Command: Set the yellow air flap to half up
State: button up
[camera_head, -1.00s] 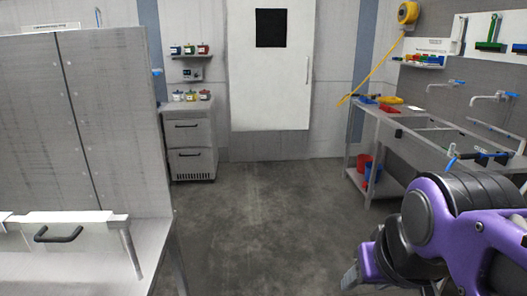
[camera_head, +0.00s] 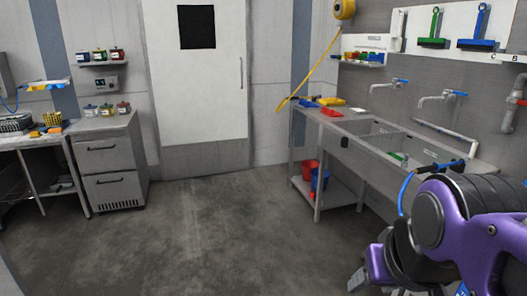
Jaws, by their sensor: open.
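I cannot make out a yellow air flap in this view. My purple and black arm is at the lower right, and the grey end of my gripper (camera_head: 360,281) shows only in part at the bottom edge. It is open, with nothing seen in it. It hangs over the floor, in front of the sink bench and apart from it.
A steel sink bench (camera_head: 366,158) with taps runs along the right wall. Red and blue buckets (camera_head: 309,170) stand on its lower shelf. A yellow hose reel (camera_head: 344,9) hangs above. A drawer cabinet (camera_head: 108,165) and side table stand left. The middle floor is clear.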

aim_at(41, 87)
jog(key=i+u, duration=0.2)
jog(key=i, duration=0.35)
jog(key=i+l+u, duration=0.1)
jog(key=i+u, duration=0.15)
jog(key=i, duration=0.3)
jog(key=i+l+u, duration=0.1)
jog(key=i+u, duration=0.35)
jog(key=i, duration=0.7)
jog(key=i+u, duration=0.35)
jog(key=i, duration=0.15)
jog(key=i+l+u, duration=0.1)
jog(key=i+u, duration=0.25)
jog(key=i, duration=0.15)
jog(key=i+u, duration=0.1)
jog(key=i, duration=0.45)
jog(key=i+u, duration=0.15)
jog(key=i, duration=0.4)
jog(key=i+u, duration=0.1)
jog(key=i, duration=0.45)
jog(key=i+l+u, duration=0.1)
jog(key=i, duration=0.45)
jog(key=i+l+u, duration=0.15)
jog(key=i, duration=0.35)
jog(key=i+j+u, duration=0.15)
jog(key=i+j, duration=0.2)
jog(key=i+j+u, duration=0.15)
jog(key=i, duration=0.45)
jog(key=j, duration=0.1)
